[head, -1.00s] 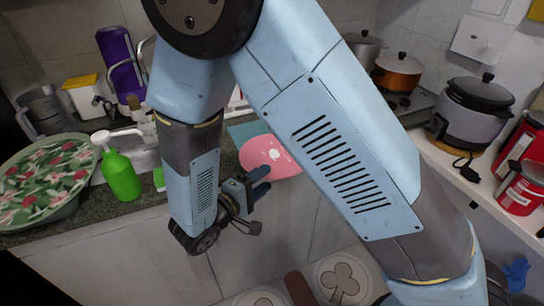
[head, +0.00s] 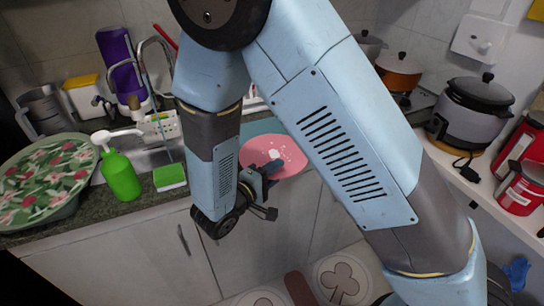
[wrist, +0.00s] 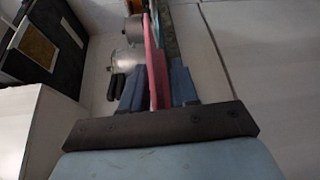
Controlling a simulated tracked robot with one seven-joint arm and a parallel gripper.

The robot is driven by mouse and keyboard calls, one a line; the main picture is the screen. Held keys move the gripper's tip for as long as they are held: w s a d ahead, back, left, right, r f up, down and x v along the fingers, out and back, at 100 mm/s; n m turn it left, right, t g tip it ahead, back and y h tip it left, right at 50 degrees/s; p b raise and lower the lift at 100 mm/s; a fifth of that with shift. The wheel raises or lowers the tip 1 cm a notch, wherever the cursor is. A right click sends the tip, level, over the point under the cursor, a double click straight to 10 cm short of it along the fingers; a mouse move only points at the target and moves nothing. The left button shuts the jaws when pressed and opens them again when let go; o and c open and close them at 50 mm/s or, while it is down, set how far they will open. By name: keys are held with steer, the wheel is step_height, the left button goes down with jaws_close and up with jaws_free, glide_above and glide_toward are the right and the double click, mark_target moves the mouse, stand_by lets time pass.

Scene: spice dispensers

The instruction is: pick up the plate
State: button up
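The pink plate (head: 288,157) with a white pattern lies at the front edge of the counter, partly over a teal surface. My gripper (head: 268,172) is at the plate's near left rim, with one dark blue finger showing over the pink face. The other finger is mostly hidden. In the wrist view the plate (wrist: 157,70) shows as a pink edge between the two blue fingers of my gripper (wrist: 157,92), one on each side. Whether both fingers press on it cannot be told.
A green soap bottle (head: 120,175), a sponge (head: 169,177) and a flowered bowl (head: 45,170) stand left on the counter. The sink and tap are behind my arm. Cabinet fronts (head: 160,245) lie below the counter.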

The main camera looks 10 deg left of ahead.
jaws_close()
steer(key=shift+r, duration=0.1)
stand_by(0.3)
